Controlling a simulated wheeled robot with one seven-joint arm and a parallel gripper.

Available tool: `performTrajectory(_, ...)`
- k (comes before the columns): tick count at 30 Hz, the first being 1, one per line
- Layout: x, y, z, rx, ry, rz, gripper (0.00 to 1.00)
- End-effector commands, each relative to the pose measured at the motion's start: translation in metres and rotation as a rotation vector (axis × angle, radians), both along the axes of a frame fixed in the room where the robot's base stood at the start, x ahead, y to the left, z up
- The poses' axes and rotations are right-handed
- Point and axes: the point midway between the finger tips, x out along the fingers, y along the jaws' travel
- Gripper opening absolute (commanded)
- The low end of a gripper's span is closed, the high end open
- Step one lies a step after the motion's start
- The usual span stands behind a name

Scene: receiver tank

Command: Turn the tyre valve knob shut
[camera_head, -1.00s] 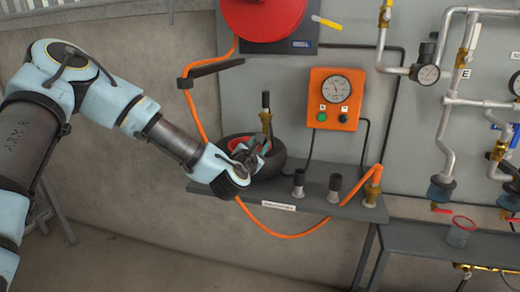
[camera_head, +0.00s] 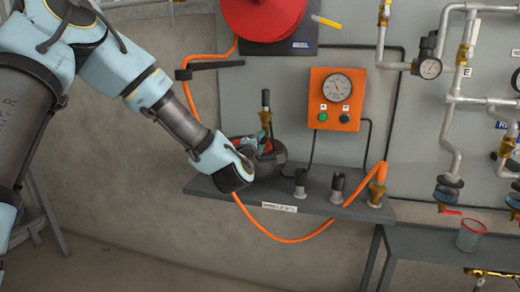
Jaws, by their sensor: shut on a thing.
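How far the knob is turned cannot be seen.
Several fittings (camera_head: 337,187) stand on the shelf (camera_head: 225,200) to the right. An orange gauge box (camera_head: 337,99) hangs on the panel above. An orange hose (camera_head: 300,238) loops below the shelf. A red reel (camera_head: 264,15) is overhead, and pipes fill the right.

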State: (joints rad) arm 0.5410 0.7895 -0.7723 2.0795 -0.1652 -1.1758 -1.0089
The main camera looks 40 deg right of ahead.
Motion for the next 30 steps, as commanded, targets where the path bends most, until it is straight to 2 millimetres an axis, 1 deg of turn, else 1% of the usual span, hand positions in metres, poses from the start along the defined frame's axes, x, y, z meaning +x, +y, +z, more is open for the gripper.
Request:
performTrajectory(1, -0.0014, -0.0008, -0.0027, 0.022, -0.041, -0.002, 0.00)
performTrajectory(30, -0.0028, -0.0013, -0.0040, 0.519, -0.813, -0.002, 0.00)
